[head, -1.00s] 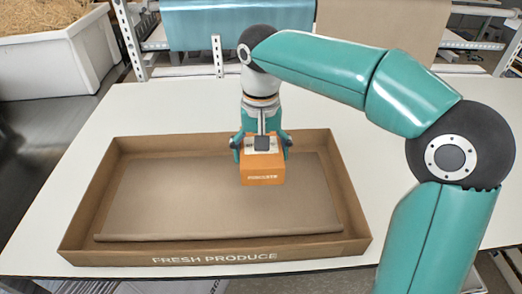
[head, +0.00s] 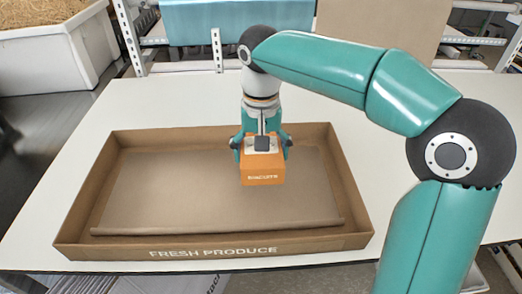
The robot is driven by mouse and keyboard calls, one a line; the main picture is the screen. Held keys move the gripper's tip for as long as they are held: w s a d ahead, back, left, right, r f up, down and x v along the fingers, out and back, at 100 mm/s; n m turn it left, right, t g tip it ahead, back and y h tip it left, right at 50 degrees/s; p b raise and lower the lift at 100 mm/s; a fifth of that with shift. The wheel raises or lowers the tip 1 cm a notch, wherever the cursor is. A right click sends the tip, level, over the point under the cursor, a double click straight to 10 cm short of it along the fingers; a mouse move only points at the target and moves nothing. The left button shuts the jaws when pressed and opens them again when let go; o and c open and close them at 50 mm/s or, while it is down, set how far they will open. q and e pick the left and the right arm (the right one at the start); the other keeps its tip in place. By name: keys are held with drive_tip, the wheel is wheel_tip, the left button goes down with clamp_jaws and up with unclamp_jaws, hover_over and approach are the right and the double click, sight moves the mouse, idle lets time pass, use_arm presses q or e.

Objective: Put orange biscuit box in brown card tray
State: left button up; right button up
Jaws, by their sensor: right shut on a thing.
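The orange biscuit box (head: 263,171) is held in my right gripper (head: 262,148), whose fingers are shut on its left and right sides near the top. The box is upright and lies within the outline of the brown card tray (head: 80,219), right of its middle. I cannot tell whether the box touches the tray floor. The tray is wide and shallow, marked "FRESH PRODUCE" on its front wall, and otherwise looks empty. My left gripper is not in view.
The tray stands on a white table (head: 400,150) with clear room to its right and behind it. A white bin of straw-like material (head: 70,60) is at the back left. Metal shelving with a teal sheet (head: 235,20) stands behind the table.

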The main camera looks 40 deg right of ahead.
sight(261, 188)
drive_tip(key=shift+f+b, duration=3.05)
drive_tip(key=shift+f, duration=1.25)
drive_tip(key=o, duration=1.1)
wheel_tip(261, 188, up, 13)
drive_tip(key=p, duration=1.2)
drive_tip(key=shift+s, duration=0.1)
